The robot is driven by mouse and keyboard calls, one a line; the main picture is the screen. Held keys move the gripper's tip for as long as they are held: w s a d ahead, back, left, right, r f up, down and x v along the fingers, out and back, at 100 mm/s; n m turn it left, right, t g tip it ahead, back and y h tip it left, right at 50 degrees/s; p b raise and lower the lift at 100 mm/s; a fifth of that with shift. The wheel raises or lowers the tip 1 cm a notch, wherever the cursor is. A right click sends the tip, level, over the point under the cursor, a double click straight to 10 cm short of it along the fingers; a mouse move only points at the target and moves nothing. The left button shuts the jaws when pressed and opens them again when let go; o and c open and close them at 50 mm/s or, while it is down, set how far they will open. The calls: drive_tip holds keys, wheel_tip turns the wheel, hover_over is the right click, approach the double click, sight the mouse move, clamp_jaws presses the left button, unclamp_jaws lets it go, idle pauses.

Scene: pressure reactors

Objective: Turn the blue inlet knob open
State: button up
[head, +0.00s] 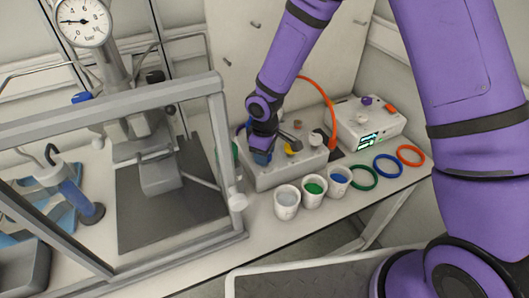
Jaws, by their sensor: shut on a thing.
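The blue inlet knob (262,158) is on the left end of a white box with several knobs (270,178). My gripper (263,150) points down over this end of the box and is shut on the blue knob. The fingers and much of the knob are hidden or too small to see clearly, so I cannot tell the knob's angle. A yellow knob (291,149) sits just right of my gripper.
White cups (287,211) stand in front of the box. Coloured rings (411,156) lie to the right. A control unit with a lit display (347,129) and an orange hose (328,103) are behind. A framed reactor (158,175) stands close on the left.

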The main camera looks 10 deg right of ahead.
drive_tip(key=shift+n, duration=0.4)
drive_tip(key=o, duration=0.9)
wheel_tip(320, 180, up, 11)
drive_tip(key=shift+f, duration=0.1)
idle(0.5)
